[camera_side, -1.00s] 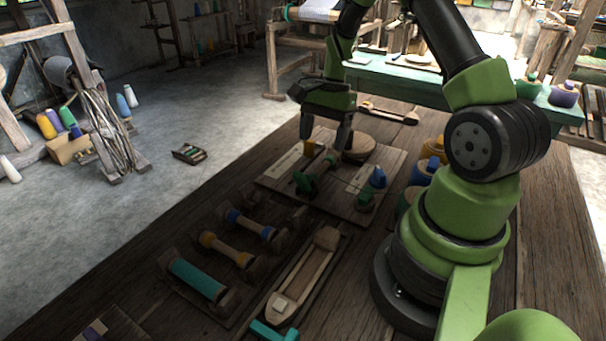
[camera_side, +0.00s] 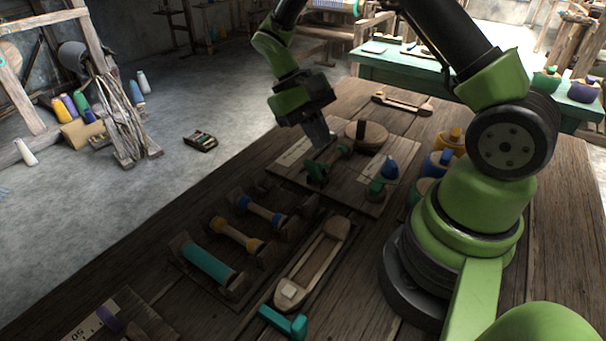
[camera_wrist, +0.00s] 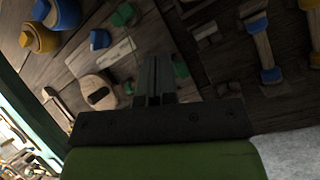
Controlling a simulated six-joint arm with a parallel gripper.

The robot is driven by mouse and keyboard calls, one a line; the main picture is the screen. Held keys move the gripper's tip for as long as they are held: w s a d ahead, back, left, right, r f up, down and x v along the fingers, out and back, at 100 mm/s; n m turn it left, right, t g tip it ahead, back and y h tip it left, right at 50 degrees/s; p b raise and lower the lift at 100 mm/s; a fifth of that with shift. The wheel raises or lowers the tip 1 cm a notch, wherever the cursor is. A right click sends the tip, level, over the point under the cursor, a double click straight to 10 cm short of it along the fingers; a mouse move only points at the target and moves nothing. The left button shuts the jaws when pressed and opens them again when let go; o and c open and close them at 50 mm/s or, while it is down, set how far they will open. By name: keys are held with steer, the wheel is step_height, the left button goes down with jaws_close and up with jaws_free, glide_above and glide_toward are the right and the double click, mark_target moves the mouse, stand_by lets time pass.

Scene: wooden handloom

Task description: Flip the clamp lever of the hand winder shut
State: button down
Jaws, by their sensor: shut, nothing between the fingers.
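The hand winder's wooden board (camera_side: 372,204) lies on the bench, with a round wooden disc (camera_side: 367,135) on its far part. A dark green clamp-like part (camera_side: 317,172) stands at the board's near left, with a green bar running from it toward the disc; I cannot tell which piece is the lever or how far it is turned. My gripper (camera_side: 328,143) is shut and empty, tilted, just above the board's left side by the green bar. In the wrist view, its fingers (camera_wrist: 157,70) are together, between the disc (camera_wrist: 95,92) and a green part (camera_wrist: 180,66); contact is unclear.
A blue cone on a green base (camera_side: 388,171) stands at the board's right. Blue (camera_side: 437,163) and yellow pots are beyond it. Bobbins (camera_side: 207,262) and a wooden shuttle (camera_side: 318,256) lie nearer. Bare bench (camera_side: 190,320) is at the front.

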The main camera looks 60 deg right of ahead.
steer(key=a+r+n+t+h, duration=0.2)
steer(key=a+n+t+h, duration=0.4)
steer(key=a+n+h, duration=1.25)
steer(key=n+y, duration=0.4)
glide_toward(313, 170)
steer(key=a, duration=0.3)
steer(key=shift+a+r, duration=0.15)
steer(key=shift+r, duration=0.35)
steer(key=x, duration=1)
